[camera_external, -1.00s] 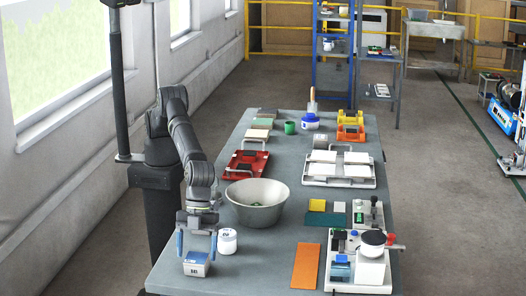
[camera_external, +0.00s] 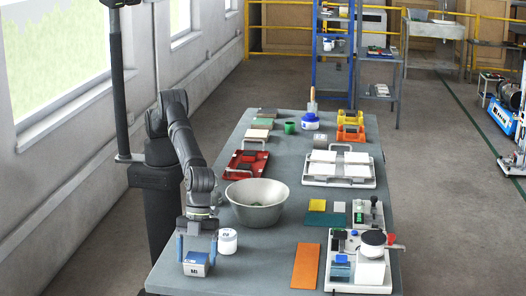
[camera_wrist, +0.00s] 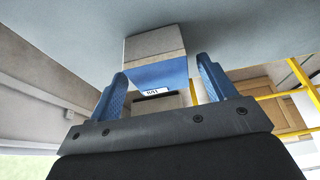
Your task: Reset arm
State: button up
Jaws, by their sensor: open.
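My gripper (camera_external: 196,247) is at the near left end of the table, pointing down with its two blue fingers apart. A small blue and white box (camera_external: 196,265) with a dark label stands on the table just below and between the fingertips. In the wrist view the box (camera_wrist: 155,62) lies beyond and between the open fingers of my gripper (camera_wrist: 160,85). I see a gap between it and both fingers there. My arm reaches down over the table's left edge.
A white jar (camera_external: 228,242) stands close to the right of my gripper. A large grey bowl (camera_external: 257,212) is behind it. An orange tile (camera_external: 306,267) and a white testing device (camera_external: 345,272) are further right on the table (camera_external: 265,270). Bare tabletop lies between the box and orange tile.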

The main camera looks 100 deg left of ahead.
jog(key=shift+x, duration=1)
jog(key=r, duration=0.5)
jog(key=shift+s, duration=0.25)
jog(key=s+a+r, duration=0.1)
jog(key=s+r, duration=0.6)
jog(key=s, duration=0.5)
jog(key=n+t, duration=0.1)
send_near(193, 260)
jog(key=w+a, duration=1.3)
jog(key=w, duration=0.1)
jog(key=w+f, duration=0.1)
jog(key=w, duration=0.2)
jog(key=w+a+f, duration=0.1)
jog(key=w+f, duration=0.1)
jog(key=w+a+f, duration=0.1)
jog(key=w, duration=0.2)
jog(key=shift+w+f, duration=0.2)
jog(key=shift+w, duration=0.1)
